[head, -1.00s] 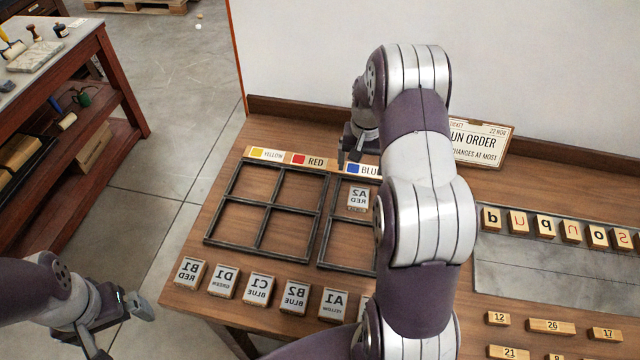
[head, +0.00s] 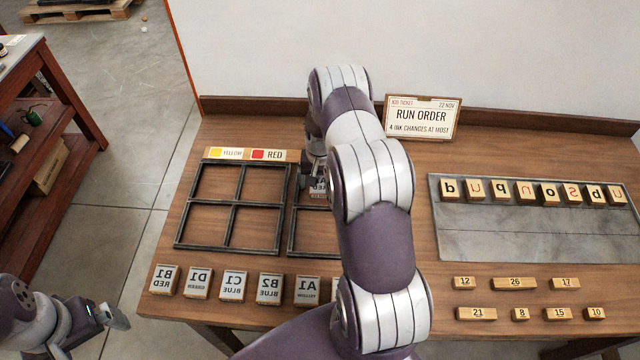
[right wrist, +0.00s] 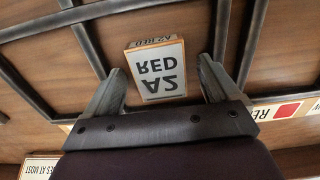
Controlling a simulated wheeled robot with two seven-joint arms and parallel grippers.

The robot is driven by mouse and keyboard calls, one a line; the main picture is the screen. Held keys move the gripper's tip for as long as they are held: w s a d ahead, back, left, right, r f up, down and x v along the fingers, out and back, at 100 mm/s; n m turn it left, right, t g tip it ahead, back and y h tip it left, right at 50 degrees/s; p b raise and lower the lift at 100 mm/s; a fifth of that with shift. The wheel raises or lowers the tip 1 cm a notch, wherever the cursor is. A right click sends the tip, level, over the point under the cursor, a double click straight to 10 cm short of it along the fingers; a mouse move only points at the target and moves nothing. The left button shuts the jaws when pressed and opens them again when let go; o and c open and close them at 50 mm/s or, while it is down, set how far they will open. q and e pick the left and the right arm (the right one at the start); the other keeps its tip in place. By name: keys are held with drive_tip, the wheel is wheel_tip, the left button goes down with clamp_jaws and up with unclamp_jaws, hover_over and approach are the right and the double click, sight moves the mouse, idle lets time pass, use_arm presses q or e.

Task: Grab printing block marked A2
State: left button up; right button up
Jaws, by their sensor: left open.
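The printing block marked A2 RED (right wrist: 156,72) sits in a compartment of the dark frame, its mirrored white face showing in the right wrist view. In the head view only a sliver of the block (head: 318,187) shows beside my right arm. My right gripper (right wrist: 160,85) is open, with one finger on either side of the block's near end and a gap on each side. In the head view the right gripper (head: 312,178) is mostly hidden by its own arm. My left gripper (head: 113,316) is open and empty, off the table's left side.
An empty four-part frame (head: 203,203) lies left of the block's frame. A metal tray (head: 520,240) with letter blocks is on the right. The RUN ORDER card (head: 422,117) stands behind.

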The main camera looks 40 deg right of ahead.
drive_tip(key=c, duration=1.1)
drive_tip(key=shift+r, duration=0.2)
